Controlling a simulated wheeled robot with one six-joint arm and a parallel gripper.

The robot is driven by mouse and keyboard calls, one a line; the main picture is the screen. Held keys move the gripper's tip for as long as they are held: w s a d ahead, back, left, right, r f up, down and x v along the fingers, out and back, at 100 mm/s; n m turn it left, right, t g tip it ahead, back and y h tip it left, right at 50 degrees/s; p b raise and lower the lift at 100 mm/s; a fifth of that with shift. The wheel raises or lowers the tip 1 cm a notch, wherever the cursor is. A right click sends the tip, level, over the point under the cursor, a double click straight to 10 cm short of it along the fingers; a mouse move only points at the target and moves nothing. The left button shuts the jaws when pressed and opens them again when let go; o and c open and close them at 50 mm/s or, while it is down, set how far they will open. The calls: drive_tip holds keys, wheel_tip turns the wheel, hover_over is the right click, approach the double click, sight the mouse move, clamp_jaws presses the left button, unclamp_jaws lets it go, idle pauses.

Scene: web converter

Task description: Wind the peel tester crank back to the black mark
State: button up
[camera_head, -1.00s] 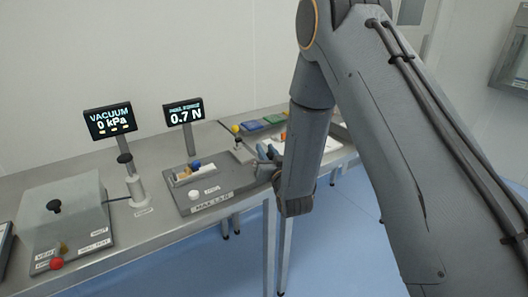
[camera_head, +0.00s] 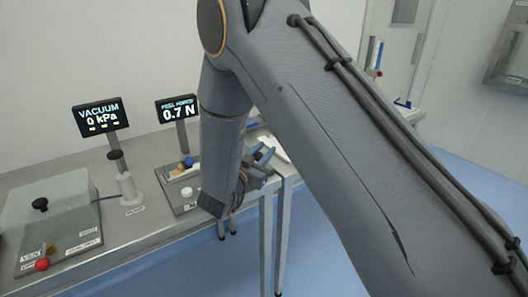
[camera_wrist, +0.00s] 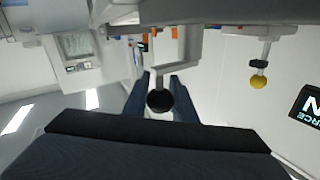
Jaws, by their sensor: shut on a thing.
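The peel tester (camera_head: 190,206) stands on the steel bench, partly hidden behind my arm. Its display (camera_head: 178,108) reads 0.7 N. My gripper (camera_head: 264,155) is at the bench's right part, with its blue fingers partly showing beyond my forearm. In the wrist view my gripper (camera_wrist: 160,98) has one blue finger on each side of a round black knob (camera_wrist: 160,102), shut on it. The knob hangs from a grey crank arm (camera_wrist: 183,48). The crank is hidden in the head view. I cannot make out the black mark in any view.
A yellow ball on a short post (camera_wrist: 257,82) shows beside the crank in the wrist view. A vacuum display (camera_head: 101,116), a pump (camera_head: 127,187) and a lidded box (camera_head: 45,215) stand left on the bench. Blue floor is free at the right.

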drive_tip(key=shift+r+h, duration=0.1)
drive_tip(key=shift+h, duration=0.2)
drive_tip(key=shift+m, duration=0.3)
drive_tip(key=o, duration=1)
drive_tip(key=shift+o, duration=0.2)
drive_tip(key=b+v, duration=0.2)
drive_tip(key=v, duration=0.6)
drive_tip(key=shift+d, duration=0.1)
